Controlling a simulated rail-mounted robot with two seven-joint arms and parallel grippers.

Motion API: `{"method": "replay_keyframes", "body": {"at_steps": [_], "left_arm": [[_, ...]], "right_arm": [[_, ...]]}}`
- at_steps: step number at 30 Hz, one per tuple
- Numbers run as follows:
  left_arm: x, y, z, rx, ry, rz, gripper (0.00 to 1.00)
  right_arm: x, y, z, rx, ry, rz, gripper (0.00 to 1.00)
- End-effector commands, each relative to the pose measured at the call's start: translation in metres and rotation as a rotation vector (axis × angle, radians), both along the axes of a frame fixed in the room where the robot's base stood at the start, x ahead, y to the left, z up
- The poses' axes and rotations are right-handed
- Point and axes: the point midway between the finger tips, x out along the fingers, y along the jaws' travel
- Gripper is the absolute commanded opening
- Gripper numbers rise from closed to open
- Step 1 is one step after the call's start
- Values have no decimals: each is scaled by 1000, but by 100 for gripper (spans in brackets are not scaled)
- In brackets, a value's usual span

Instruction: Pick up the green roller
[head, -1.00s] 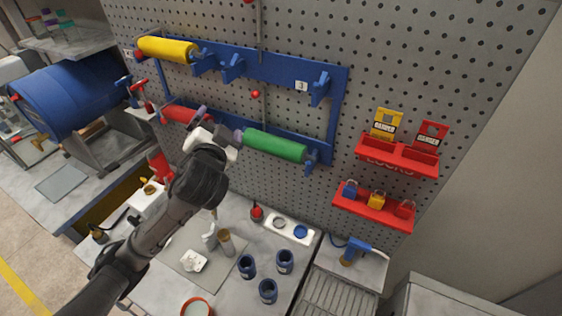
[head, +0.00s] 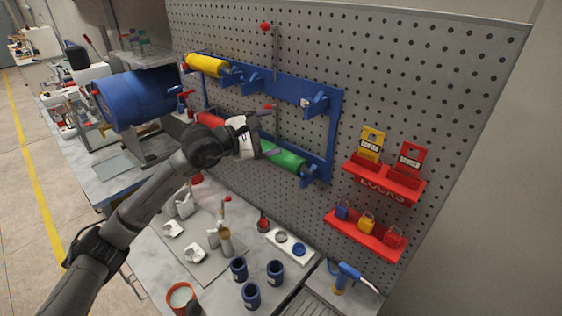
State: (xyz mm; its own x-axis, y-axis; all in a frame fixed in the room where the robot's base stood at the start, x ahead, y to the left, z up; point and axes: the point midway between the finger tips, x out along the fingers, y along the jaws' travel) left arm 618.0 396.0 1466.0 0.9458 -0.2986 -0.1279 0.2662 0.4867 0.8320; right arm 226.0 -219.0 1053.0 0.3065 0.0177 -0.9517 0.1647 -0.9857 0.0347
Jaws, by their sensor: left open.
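The green roller (head: 287,159) hangs on the lower part of the blue rack (head: 334,122) on the pegboard, tilted down to the right. Its right end is at a blue bracket. Its left end is hidden behind my left gripper. My left gripper (head: 264,132) is open, in front of the rack at the green roller's left end. I cannot tell whether it touches the roller. My right gripper is not in view.
A yellow roller (head: 207,65) hangs upper left and a red roller (head: 211,119) lower left on the rack. Red lock holders (head: 383,179) are mounted to the right. Several blue jars (head: 275,272) stand on the bench below.

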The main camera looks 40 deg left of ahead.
Motion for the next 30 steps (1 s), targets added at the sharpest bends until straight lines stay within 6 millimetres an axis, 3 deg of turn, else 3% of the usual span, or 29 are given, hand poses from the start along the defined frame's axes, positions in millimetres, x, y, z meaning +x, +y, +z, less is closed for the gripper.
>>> {"method": "replay_keyframes", "body": {"at_steps": [6,10,14,30], "left_arm": [[-8,32,-50,392,241,92,88],[-17,39,-66,521,339,68,88],[-17,40,-71,596,350,39,88],[46,36,-111,611,342,27,88]], "right_arm": [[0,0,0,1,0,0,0],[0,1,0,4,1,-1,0],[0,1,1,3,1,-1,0],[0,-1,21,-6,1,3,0]]}}
